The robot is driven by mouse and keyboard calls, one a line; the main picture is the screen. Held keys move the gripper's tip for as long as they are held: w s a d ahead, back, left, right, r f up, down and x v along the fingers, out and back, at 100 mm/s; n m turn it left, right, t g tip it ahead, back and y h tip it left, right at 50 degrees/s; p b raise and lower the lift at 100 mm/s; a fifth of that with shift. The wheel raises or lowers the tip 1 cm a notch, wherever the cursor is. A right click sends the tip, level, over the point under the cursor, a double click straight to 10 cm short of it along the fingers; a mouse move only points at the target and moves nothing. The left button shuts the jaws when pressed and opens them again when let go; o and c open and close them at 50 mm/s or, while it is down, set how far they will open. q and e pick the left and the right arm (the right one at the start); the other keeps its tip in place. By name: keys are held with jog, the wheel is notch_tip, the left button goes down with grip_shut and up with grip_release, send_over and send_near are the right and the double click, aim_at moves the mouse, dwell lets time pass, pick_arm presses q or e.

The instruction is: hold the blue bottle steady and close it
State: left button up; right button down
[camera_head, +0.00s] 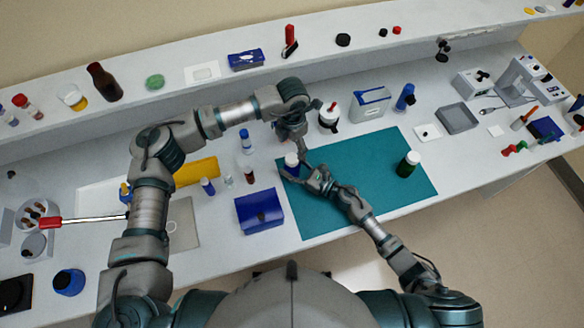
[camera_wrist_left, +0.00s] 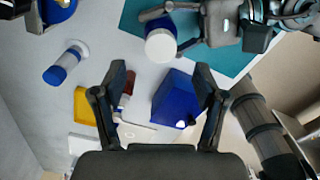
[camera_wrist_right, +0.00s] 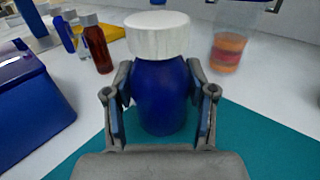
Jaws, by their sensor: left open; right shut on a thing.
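The blue bottle (camera_wrist_right: 162,98) stands upright at the left edge of the teal mat (camera_head: 330,205). A white cap (camera_wrist_right: 157,36) sits on its mouth; I cannot tell how tight it is. My right gripper (camera_wrist_right: 160,85) is shut on the bottle's body, one finger on each side. The bottle also shows in the head view (camera_head: 292,170) and at the top of the left wrist view (camera_wrist_left: 161,20). My left gripper (camera_wrist_left: 160,72) is open and empty, with the bottle and cap beyond its fingertips; in the head view its arm reaches behind the bottle.
A dark blue box (camera_head: 260,211) stands left of the mat. Small bottles, including a brown one (camera_wrist_right: 98,48) and a blue-capped one (camera_head: 246,142), stand behind it with a yellow item (camera_head: 197,171). A green bottle (camera_head: 407,165) stands on the mat's right. The mat's middle is clear.

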pick_arm(q)
notch_tip(320, 180, up, 5)
jog(key=shift+r, duration=0.1)
dwell(0.3)
pick_arm(e)
jog(key=shift+c, duration=1.4)
grip_release()
jog(key=v, duration=1.2)
